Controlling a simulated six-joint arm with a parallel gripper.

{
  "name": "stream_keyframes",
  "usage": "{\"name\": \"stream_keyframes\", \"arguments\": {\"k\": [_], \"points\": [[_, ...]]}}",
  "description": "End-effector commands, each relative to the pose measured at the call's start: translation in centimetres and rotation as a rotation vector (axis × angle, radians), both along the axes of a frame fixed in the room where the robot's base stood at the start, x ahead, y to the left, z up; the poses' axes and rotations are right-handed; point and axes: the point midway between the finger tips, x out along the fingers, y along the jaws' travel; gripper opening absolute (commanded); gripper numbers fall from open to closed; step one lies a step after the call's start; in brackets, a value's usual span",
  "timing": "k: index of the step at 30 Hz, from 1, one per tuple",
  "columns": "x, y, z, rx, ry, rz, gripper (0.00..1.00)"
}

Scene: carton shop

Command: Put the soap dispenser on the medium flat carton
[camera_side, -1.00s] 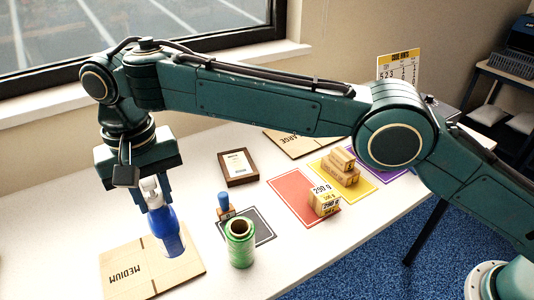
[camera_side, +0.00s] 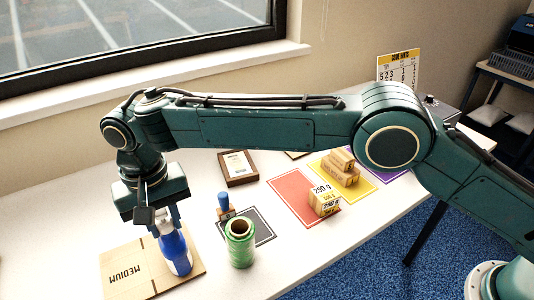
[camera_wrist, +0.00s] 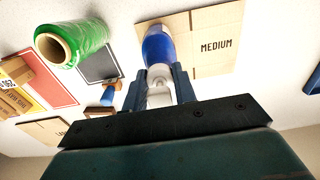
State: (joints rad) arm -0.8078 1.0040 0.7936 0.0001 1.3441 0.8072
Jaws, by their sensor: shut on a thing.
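The soap dispenser (camera_side: 176,252) is a blue bottle with a white pump top. It is upright over the right part of the medium flat carton (camera_side: 125,275), a tan sheet marked MEDIUM. My gripper (camera_side: 168,217) is shut on the dispenser near its white top. In the wrist view the dispenser (camera_wrist: 158,47) is between the fingers of my gripper (camera_wrist: 159,92), with the medium carton (camera_wrist: 216,60) behind it. Whether the bottle's base touches the carton is hard to tell.
A green film roll (camera_side: 240,245) stands right of the carton, by a dark mat (camera_side: 262,226) with a blue-handled stamp (camera_side: 224,203). Small boxes (camera_side: 325,201) stand on the red mat (camera_side: 290,190) and yellow mat. A framed card (camera_side: 238,168) lies behind.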

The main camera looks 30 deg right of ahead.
Motion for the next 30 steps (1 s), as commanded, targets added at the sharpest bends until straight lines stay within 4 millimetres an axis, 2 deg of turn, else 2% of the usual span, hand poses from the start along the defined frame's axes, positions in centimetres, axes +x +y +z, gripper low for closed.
{"name": "stream_keyframes", "arguments": {"k": [13,14,16,17,30], "points": [[0.00,0.00,-0.35,0.000,0.000,0.000,0.00],[-0.01,-0.01,-0.39,0.000,0.000,0.000,0.33],[-0.01,-0.01,-0.37,0.000,0.000,0.000,0.47],[-0.01,-0.01,-0.37,0.000,0.000,0.000,0.49],[0.03,0.03,0.22,0.002,-0.002,0.000,0.49]]}}
